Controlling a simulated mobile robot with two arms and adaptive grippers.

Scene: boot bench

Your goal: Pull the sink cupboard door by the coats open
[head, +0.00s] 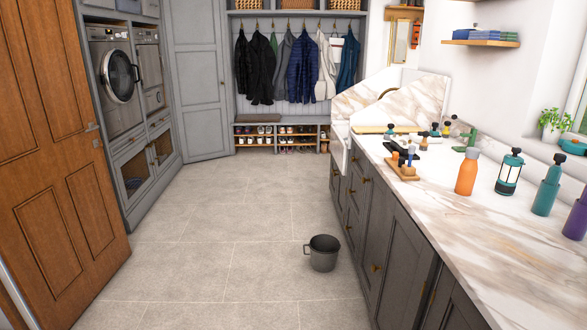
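The sink (338,155) has a white front and is set at the far end of the right-hand counter, on the side by the coats (290,65). The dark grey cupboard fronts below it (337,183) are seen at a steep angle and look closed. I cannot make out their edges and handles clearly from here. Neither of my grippers is in view.
A dark bucket (322,254) stands on the floor close to the right-hand cupboards. The tiled floor (235,215) is otherwise clear up to the shoe bench (281,120). A wooden door (50,150) stands at the left.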

